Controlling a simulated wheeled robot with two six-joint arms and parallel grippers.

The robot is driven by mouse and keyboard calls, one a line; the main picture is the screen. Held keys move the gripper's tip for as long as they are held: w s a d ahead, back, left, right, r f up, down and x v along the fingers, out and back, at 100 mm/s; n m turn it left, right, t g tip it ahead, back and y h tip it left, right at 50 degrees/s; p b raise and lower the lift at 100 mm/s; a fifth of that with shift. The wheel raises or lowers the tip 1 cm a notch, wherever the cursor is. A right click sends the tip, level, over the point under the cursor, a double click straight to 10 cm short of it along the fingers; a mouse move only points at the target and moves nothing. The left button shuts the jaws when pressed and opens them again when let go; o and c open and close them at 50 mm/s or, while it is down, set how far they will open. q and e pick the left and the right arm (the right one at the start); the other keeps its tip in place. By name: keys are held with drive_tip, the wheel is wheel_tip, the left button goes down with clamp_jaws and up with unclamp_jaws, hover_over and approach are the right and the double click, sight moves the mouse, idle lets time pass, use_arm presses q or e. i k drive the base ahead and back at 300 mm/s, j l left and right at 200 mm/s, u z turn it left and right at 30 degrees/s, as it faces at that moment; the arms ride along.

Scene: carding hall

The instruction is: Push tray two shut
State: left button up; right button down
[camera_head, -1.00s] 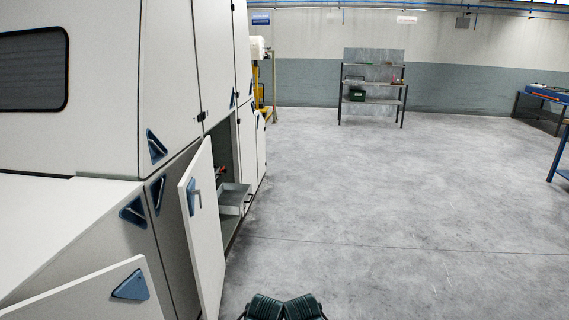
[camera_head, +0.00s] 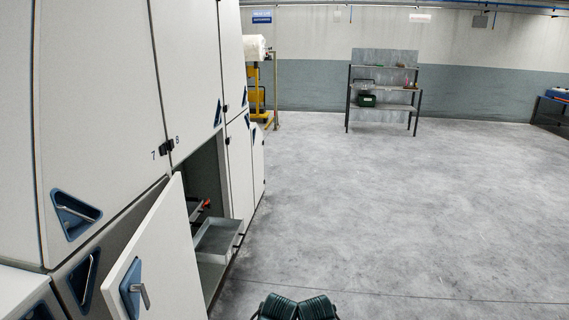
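A grey metal tray (camera_head: 218,239) sticks out of an open compartment low in the white machine on the left. It is pulled out towards the aisle, and its front edge has a small dark handle. I cannot read a number on it. Another grey tray edge (camera_head: 194,210) with a red part shows deeper inside the compartment, partly hidden. The open white door (camera_head: 160,262) with a blue handle plate stands in front of the compartment and hides part of its inside.
White machine panels (camera_head: 100,100), marked 7 and 8, line the left side. The grey floor (camera_head: 400,210) is clear to the right. A shelf rack (camera_head: 385,88) stands at the back, with a yellow stand (camera_head: 257,95) left of it.

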sight(216, 242)
drive_tip(key=i+u, duration=0.1)
drive_tip(key=i, duration=0.75)
drive_tip(key=i+l, duration=0.15)
drive_tip(key=i, duration=0.65)
drive_tip(key=i+l+u, duration=0.1)
drive_tip(key=i+u, duration=0.2)
drive_tip(key=i+l+u, duration=0.3)
drive_tip(key=i, duration=0.2)
drive_tip(key=i+l+u, duration=0.3)
drive_tip(key=i+j, duration=0.1)
drive_tip(key=i, duration=0.05)
